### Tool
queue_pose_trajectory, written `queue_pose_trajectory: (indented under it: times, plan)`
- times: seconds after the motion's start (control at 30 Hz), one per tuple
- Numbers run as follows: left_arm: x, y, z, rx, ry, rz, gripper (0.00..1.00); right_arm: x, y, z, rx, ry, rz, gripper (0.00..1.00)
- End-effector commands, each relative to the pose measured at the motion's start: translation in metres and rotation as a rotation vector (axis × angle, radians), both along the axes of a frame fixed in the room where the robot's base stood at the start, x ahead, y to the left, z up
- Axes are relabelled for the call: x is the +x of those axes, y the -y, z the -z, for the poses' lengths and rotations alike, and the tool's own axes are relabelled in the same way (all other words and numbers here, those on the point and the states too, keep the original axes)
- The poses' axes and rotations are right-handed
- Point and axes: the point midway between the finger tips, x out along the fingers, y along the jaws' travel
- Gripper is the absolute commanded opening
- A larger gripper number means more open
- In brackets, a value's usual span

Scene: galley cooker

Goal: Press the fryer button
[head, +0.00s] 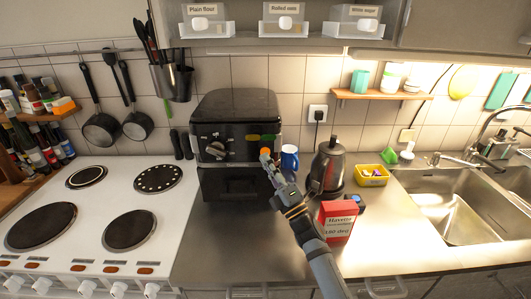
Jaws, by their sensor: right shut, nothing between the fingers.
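The black fryer (238,108) stands on the counter against the tiled wall, with a round silver knob (216,150) on the left of its front. Small green and yellow marks (254,138) show at the upper right of its front. A small orange spot (265,151) shows just below them, right at my gripper's tip; I cannot tell for sure that it is the button. My right gripper (267,160) is shut and empty, with its tip in front of the fryer's right side. I cannot tell whether it touches. My left gripper is not in view.
A blue mug (289,158) and a dark kettle (328,167) stand close to the right of my gripper. A red box (337,220) stands near my forearm. A yellow tray (371,175) is farther right, before the sink. The white cooker (95,230) is at left.

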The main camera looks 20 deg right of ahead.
Motion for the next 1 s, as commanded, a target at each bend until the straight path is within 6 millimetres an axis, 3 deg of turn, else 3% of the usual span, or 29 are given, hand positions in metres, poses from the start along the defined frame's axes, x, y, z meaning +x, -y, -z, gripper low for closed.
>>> queue_pose_trajectory:
  times: [0.23,0.7,1.0]
  plan:
    - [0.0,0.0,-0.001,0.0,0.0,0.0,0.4,-0.001,0.0,0.0,0.0,-0.001,0.0,0.0]
    - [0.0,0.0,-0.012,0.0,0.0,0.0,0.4,-0.043,-0.013,0.0,0.0,-0.001,0.0,0.0]
    - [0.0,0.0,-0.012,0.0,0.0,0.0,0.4,-0.048,-0.014,0.001,-0.001,-0.001,0.001,0.0]
